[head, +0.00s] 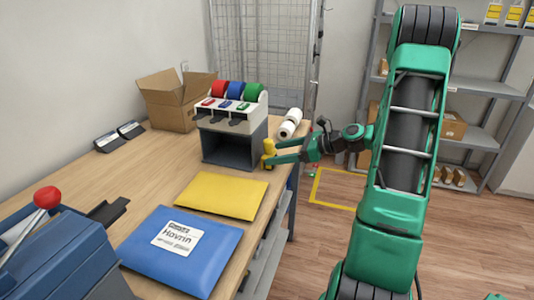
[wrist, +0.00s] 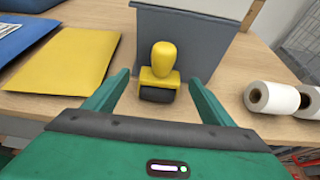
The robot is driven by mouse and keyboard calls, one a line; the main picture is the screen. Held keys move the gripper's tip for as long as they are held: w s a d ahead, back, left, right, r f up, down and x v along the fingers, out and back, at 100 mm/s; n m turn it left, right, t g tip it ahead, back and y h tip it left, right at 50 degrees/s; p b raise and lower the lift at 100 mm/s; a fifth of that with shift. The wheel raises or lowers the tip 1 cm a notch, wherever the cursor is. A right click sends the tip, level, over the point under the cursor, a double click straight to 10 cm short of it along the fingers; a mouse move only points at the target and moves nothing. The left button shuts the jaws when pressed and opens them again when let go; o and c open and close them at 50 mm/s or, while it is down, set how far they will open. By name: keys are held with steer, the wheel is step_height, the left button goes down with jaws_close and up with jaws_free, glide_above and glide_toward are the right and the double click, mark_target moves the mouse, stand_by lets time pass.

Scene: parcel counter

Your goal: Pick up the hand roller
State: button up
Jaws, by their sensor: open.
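The hand roller (wrist: 161,73) has a yellow knob handle and a dark roller at its base. It stands upright on the wooden counter, close in front of the grey bin in the wrist view. In the head view the hand roller (head: 269,149) shows at the counter's right edge, beside the bin. My green gripper (wrist: 158,92) is open, with one finger on each side of the roller and a visible gap to it. In the head view my gripper (head: 268,155) reaches in from the right at the roller's height.
The grey bin (head: 223,150) carries a dispenser with red, blue and green rolls. White paper rolls (wrist: 272,98) lie to the right. A yellow envelope (head: 222,195) and a blue envelope (head: 140,252) lie nearer. A cardboard box (head: 166,112) stands behind.

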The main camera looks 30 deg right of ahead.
mark_target(272, 153)
steer(key=x, duration=0.4)
steer(key=shift+w+a+f, duration=0.1)
steer(key=shift+w, duration=0.15)
steer(key=shift+c, duration=0.3)
steer(key=c, duration=1.2)
